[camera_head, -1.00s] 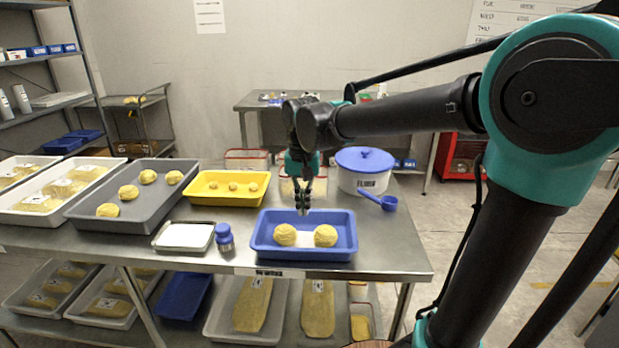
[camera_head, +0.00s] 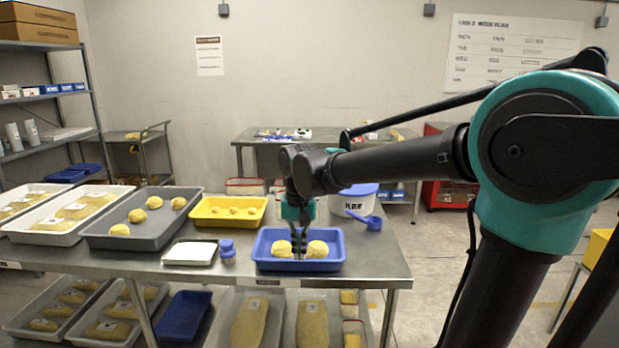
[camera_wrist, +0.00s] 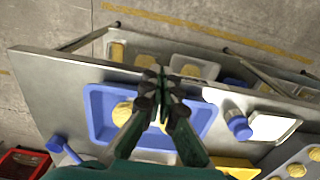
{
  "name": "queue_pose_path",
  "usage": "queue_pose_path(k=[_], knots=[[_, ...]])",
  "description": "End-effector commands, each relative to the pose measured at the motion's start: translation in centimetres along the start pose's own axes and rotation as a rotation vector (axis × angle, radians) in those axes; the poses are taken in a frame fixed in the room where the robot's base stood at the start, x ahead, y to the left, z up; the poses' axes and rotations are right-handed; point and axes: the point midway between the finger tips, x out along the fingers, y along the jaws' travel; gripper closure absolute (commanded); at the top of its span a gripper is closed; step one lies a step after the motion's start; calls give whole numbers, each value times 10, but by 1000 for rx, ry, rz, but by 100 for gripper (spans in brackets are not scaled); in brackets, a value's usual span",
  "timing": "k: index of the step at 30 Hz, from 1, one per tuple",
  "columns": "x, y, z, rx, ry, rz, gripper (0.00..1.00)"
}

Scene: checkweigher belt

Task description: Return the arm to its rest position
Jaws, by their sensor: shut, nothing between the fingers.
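My gripper (camera_head: 299,243) is shut and empty. In the wrist view my gripper (camera_wrist: 163,88) covers part of the blue tray (camera_wrist: 100,105). The tray holds two dough balls, a left one (camera_head: 281,249) and a right one (camera_head: 319,249). I cannot tell how high the fingertips are above the tray floor. My arm reaches in from the right of the head view.
A shelving rack stands at left. Trays lie below.

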Motion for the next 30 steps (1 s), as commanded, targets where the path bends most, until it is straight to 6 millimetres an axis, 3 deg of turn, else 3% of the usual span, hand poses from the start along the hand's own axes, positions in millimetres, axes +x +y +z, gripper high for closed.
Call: queue_pose_path(k=[8, 17, 24, 30], knots=[[24, 36, 2, 1, 42, -21, 100], [68, 102, 16, -4, 131, -45, 100], [127, 181, 61, -12, 265, -37, 100], [158, 216, 94, -25, 345, -10, 100]])
